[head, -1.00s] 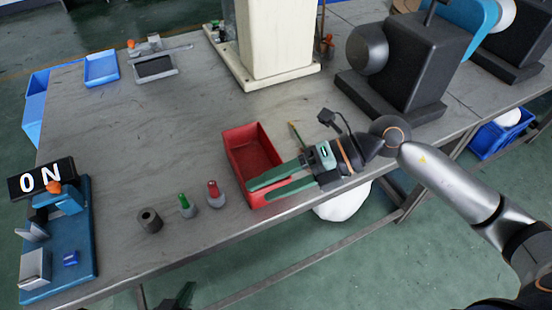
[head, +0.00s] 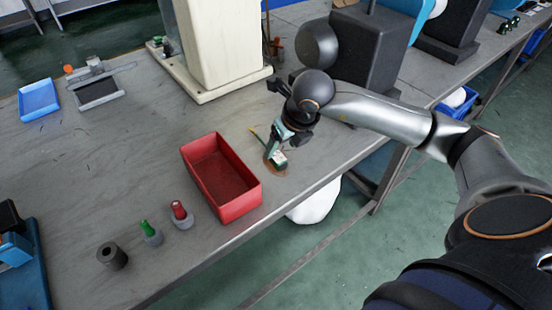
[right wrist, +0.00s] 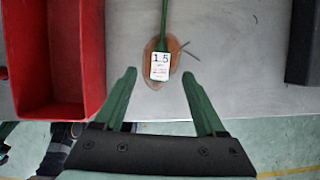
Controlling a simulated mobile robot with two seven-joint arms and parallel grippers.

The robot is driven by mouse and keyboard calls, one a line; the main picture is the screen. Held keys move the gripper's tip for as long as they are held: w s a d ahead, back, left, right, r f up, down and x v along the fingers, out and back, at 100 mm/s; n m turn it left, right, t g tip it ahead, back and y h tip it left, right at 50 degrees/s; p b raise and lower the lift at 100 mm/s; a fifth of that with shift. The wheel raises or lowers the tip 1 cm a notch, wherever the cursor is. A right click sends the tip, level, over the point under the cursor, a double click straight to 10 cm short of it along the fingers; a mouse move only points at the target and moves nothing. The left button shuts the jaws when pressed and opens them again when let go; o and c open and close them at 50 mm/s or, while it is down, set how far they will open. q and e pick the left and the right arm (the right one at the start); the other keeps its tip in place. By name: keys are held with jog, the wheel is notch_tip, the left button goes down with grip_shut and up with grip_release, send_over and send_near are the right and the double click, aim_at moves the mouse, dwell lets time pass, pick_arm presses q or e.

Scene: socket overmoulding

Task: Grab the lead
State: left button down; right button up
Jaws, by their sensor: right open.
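The lead is a green cable (right wrist: 165,20) with a white tag (right wrist: 159,66) marked 1.5, lying over a brown oval patch on the grey table. In the head view a thin yellow-green end of the lead (head: 254,133) sticks out left of my gripper. My right gripper (right wrist: 159,76) is open and points down over the lead. In the right wrist view its two green fingers stand left and right of the tag, with nothing held. In the head view the right gripper (head: 276,152) partly hides the lead. My left gripper is out of view.
A red bin (head: 222,178) stands close left of the lead. A green-topped piece (head: 151,232), a red-topped piece (head: 180,214) and a dark cylinder (head: 112,256) stand further left. A black machine (head: 365,50) and a cream column (head: 218,50) stand behind. The table's front edge is near.

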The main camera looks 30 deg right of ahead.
aim_at(278, 157)
jog(key=x, duration=0.5)
jog(key=shift+s+d+f, duration=0.1)
jog(key=shift+s+f, duration=0.1)
grip_shut()
dwell(0.4)
